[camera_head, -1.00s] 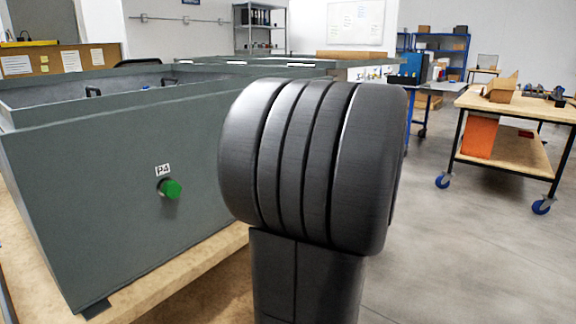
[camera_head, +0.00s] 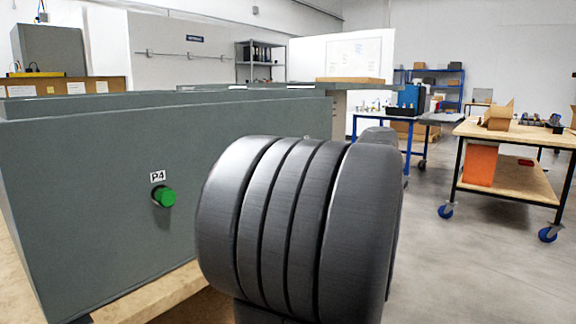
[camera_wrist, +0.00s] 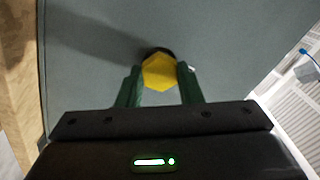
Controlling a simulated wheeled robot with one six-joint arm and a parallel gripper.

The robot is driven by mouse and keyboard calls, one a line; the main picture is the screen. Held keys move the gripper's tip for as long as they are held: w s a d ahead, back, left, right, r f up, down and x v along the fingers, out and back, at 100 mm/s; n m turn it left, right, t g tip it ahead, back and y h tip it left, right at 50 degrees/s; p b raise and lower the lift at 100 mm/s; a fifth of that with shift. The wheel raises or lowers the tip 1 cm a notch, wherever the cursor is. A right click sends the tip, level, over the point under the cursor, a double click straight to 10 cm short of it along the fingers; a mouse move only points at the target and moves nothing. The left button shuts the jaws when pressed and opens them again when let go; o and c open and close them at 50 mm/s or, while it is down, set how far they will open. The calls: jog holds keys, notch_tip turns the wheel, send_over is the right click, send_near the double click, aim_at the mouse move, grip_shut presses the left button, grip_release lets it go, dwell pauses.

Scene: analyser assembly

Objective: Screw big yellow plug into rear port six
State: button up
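In the wrist view, a yellow plug (camera_wrist: 158,73) with a hexagonal head sits between the two dark green fingers of my gripper (camera_wrist: 160,76). The fingers appear closed on its sides. The plug is in front of a grey panel (camera_wrist: 100,40), with a dark round edge showing just behind it. I cannot tell whether it is seated in a port or held just off the panel. No port label shows there. In the head view, the grey analyser housing (camera_head: 80,160) stands at the left. My gripper and the yellow plug are hidden in that view.
A green plug (camera_head: 164,197) sits on the housing face beneath a P4 label (camera_head: 157,177). My dark arm link blocks the middle of the head view. A wheeled wooden table (camera_head: 515,135) stands at the right, with open floor (camera_head: 430,270) before it.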

jog(key=shift+r+m+p, duration=0.25)
jog(key=shift+m+p, duration=0.25)
jog(key=shift+p, duration=0.5)
grip_shut()
jog(key=m+p, duration=1.9)
jog(key=p, duration=0.8)
jog(key=shift+m+p, duration=0.6)
jog(key=shift+w+m+p, duration=0.1)
jog(key=shift+m+p, duration=0.4)
jog(key=shift+p, duration=0.25)
jog(key=m+p, duration=0.3)
jog(key=p, duration=0.1)
jog(key=shift+f+m+p, duration=0.2)
jog(key=shift+m+p, duration=0.3)
jog(key=shift+m, duration=0.1)
